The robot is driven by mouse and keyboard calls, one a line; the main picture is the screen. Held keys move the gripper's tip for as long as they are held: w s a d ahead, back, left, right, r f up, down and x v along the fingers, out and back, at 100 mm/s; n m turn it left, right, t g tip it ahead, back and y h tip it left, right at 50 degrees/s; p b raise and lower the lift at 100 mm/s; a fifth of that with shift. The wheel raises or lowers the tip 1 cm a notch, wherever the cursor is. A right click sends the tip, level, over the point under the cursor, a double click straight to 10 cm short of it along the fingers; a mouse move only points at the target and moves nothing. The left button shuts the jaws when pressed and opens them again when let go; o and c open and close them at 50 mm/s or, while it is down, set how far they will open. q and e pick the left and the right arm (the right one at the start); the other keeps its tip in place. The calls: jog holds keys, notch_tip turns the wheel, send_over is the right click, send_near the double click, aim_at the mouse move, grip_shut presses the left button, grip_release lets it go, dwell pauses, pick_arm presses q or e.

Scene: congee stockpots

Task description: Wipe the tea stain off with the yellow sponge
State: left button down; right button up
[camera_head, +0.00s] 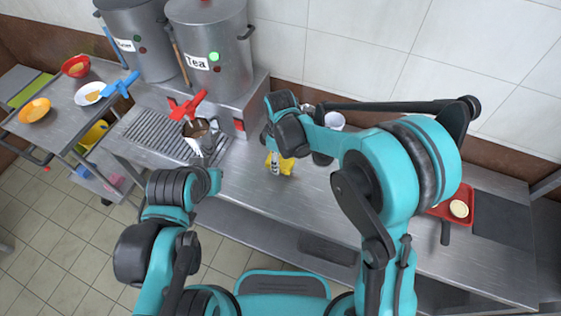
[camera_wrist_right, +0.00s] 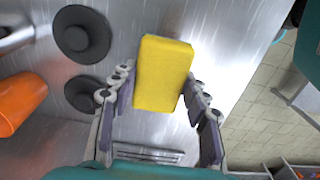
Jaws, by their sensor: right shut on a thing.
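The yellow sponge (camera_head: 287,166) is at my right gripper (camera_head: 274,165) over the steel counter (camera_head: 240,184). In the right wrist view the sponge (camera_wrist_right: 162,75) sits between the two fingers of the right gripper (camera_wrist_right: 158,92), which is shut on it. I cannot tell whether the sponge touches the counter. No tea stain can be made out; the arm and sponge hide part of the surface. My left gripper (camera_head: 208,148) is beside a cup (camera_head: 194,138) with brown contents below the tea pot's red tap. Its fingers are too small to read.
The tea stockpot (camera_head: 215,40) and another stockpot (camera_head: 138,45) stand at the back left. A drip grate (camera_head: 150,130) lies before them. A white cup (camera_head: 334,121) stands behind my right arm. A red tray (camera_head: 466,197) is at the right. The wrist view shows an orange object (camera_wrist_right: 20,103) and black discs (camera_wrist_right: 82,35).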

notch_tip(320, 180, up, 3)
jog(key=shift+w+a+f+p, duration=0.1)
jog(key=shift+a+f+p, duration=0.1)
jog(key=shift+p, duration=0.55)
jog(key=shift+d+r+p, duration=0.1)
jog(key=shift+r+p, duration=0.5)
jog(key=shift+r, duration=0.35)
jog(key=shift+d, duration=0.1)
